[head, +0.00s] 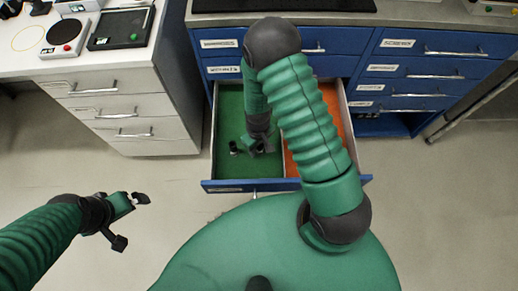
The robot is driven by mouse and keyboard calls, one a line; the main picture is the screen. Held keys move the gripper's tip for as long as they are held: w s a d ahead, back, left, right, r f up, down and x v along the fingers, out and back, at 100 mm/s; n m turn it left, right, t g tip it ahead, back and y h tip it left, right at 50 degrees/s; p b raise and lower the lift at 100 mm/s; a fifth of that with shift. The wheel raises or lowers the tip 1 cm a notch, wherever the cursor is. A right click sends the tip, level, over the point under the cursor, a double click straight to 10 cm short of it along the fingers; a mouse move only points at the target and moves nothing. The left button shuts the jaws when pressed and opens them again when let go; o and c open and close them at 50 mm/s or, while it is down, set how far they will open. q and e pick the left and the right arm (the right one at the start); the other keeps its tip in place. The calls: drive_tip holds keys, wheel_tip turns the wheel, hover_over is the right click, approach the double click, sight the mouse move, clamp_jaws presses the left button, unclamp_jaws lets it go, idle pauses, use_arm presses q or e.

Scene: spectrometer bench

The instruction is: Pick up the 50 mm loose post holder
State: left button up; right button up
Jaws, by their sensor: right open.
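A small dark post holder (234,148) stands in the green-lined left compartment of the open drawer (235,187). It is small in view, so I cannot read its size. My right gripper (259,147) reaches down into the same compartment, just right of the post holder and apart from it. It is open, with nothing seen between its fingers. My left gripper (133,220) is open and empty over the floor at the lower left, well away from the drawer.
The drawer's right compartment (297,165) is orange and partly hidden by my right arm. The blue cabinet (430,62) stands behind it. A white bench (85,62) with a dark tray (120,28) and a red-button box (66,32) is at the upper left.

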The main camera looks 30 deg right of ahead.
drive_tip(key=shift+r, duration=0.1)
drive_tip(key=shift+c, duration=0.6)
drive_tip(key=shift+d, duration=0.4)
drive_tip(key=c, duration=0.7)
drive_tip(key=shift+a, duration=0.1)
clamp_jaws()
drive_tip(key=shift+a, duration=0.15)
